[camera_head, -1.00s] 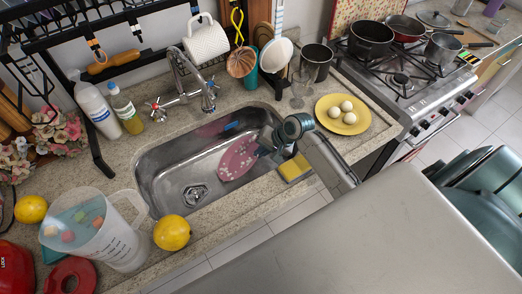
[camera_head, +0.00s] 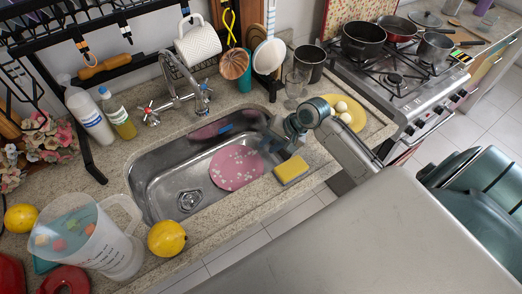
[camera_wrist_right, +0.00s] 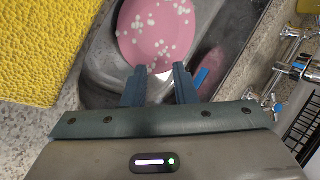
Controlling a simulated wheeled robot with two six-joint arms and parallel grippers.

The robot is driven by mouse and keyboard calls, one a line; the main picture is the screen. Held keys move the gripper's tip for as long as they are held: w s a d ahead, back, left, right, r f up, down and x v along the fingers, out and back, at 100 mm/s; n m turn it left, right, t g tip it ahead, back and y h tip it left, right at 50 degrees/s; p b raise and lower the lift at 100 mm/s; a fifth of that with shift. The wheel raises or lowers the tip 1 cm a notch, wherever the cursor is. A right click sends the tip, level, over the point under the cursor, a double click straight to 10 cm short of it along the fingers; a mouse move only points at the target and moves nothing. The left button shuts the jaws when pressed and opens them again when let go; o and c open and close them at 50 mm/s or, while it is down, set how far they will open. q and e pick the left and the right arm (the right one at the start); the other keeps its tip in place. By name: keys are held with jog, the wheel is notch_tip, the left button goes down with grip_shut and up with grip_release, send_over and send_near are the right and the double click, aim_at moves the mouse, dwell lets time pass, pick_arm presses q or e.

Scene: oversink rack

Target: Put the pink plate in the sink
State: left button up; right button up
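The pink plate (camera_head: 237,167) with white spots lies in the metal sink basin (camera_head: 160,186), right of the drain. It also shows in the right wrist view (camera_wrist_right: 155,30), beyond the fingertips. My right gripper (camera_head: 270,140) is over the right end of the sink, just right of the plate. In the right wrist view its two fingers (camera_wrist_right: 160,82) stand apart with nothing between them. The gripper looks clear of the plate, though the exact gap is hard to tell. My left gripper is not in view.
A yellow sponge (camera_head: 291,167) lies on the front right sink rim. The faucet (camera_head: 187,85) stands behind the basin. A yellow plate with eggs (camera_head: 352,124) and a glass (camera_head: 294,90) are to the right. A lemon (camera_head: 166,239) and pitcher (camera_head: 112,245) stand front left.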

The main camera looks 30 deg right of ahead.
jog(key=shift+v, duration=2.1)
